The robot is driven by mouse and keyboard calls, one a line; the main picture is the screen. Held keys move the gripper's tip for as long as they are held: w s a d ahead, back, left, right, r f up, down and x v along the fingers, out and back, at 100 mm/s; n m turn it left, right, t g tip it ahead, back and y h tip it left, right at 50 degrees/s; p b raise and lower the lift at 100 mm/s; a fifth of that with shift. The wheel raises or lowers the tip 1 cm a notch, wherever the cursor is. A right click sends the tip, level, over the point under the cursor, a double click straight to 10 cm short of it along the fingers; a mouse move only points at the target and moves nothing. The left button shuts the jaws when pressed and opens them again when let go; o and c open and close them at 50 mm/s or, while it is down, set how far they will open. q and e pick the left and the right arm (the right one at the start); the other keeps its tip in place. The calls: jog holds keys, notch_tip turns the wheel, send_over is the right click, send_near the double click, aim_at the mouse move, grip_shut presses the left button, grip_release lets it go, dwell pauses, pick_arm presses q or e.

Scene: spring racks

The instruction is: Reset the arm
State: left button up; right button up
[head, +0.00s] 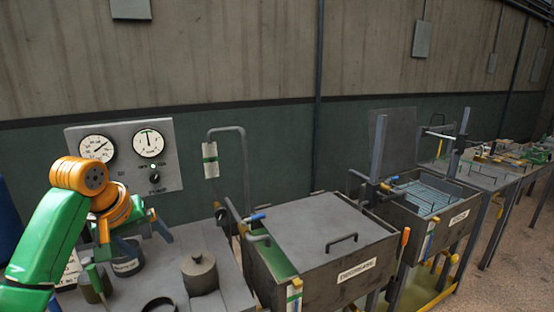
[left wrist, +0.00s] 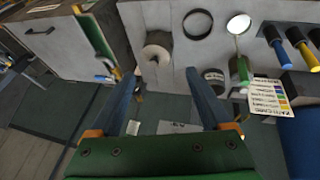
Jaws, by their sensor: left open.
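My left arm (head: 45,235), green with an orange wrist, comes in from the left of the head view. My left gripper (head: 143,238) is over the left part of the grey bench, below the gauge panel. Its two blue-grey fingers stand apart with nothing between them. In the left wrist view the gripper (left wrist: 158,73) also shows open and empty, with a round grey weight (left wrist: 157,53) beyond the fingertips. I cannot tell how high the fingers are above the bench. My right arm and gripper are not in view.
The bench (head: 225,290) holds a lidded grey cylinder (head: 200,273), a black ring (head: 160,304) and a labelled pot (head: 128,265). A gauge panel (head: 125,172) stands behind. To the right are a covered tank (head: 322,240), an open tank (head: 435,200) and further benches.

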pick_arm(q)
notch_tip(320, 180, down, 28)
jog(key=w+m+g+b, duration=0.1)
jog(key=b, duration=0.1)
jog(key=s+d+f+m+g, duration=0.1)
jog(key=s+f, duration=0.2)
jog(key=f, duration=0.4)
jog(key=s+f+m, duration=0.1)
jog(key=s+f, duration=0.3)
jog(key=f, duration=0.2)
jog(key=s+d+f+m+g+y+b, duration=0.1)
jog(key=s+d+f+m, duration=0.1)
jog(key=s+f, duration=1.35)
jog(key=s+d+f+m, duration=0.1)
jog(key=s+f, duration=0.1)
jog(key=s, duration=0.8)
jog(key=s+d+f+m+g, duration=0.1)
jog(key=s+d+m, duration=0.1)
jog(key=s, duration=0.8)
jog(key=shift+d+f+b, duration=0.3)
jog(key=shift+f+b, duration=0.05)
jog(key=shift+b, duration=0.05)
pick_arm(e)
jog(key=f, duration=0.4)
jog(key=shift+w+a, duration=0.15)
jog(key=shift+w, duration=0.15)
